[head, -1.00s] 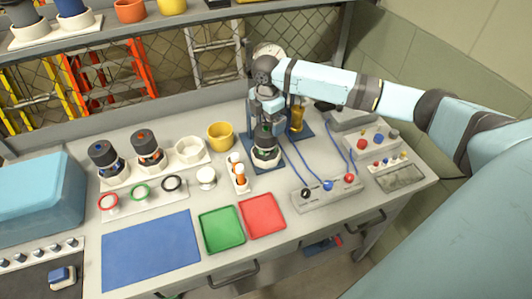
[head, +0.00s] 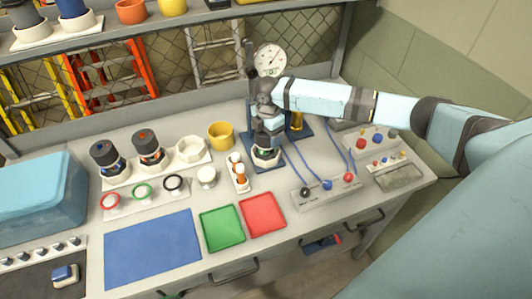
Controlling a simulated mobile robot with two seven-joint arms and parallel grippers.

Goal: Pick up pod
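A dark pod (head: 265,143) stands upright in a white ring-shaped holder (head: 267,160) on a blue base plate. My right gripper (head: 266,131) is directly above this pod, pointing down, with its tips at or around the pod's top. The tips blend with the dark pod, so I cannot tell whether they are open or shut. Two similar dark pods, one with a blue mark (head: 107,157) and one with an orange mark (head: 147,147), stand in a white rack at the left. The rack's third socket (head: 190,149) is empty. My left gripper is not in view.
A yellow cup (head: 220,135), a small white holder with orange-banded items (head: 238,172) and a round gauge (head: 270,58) are near. Green (head: 222,228) and red (head: 262,214) trays and a blue mat (head: 152,247) lie in front. A cable panel (head: 328,192) is at right.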

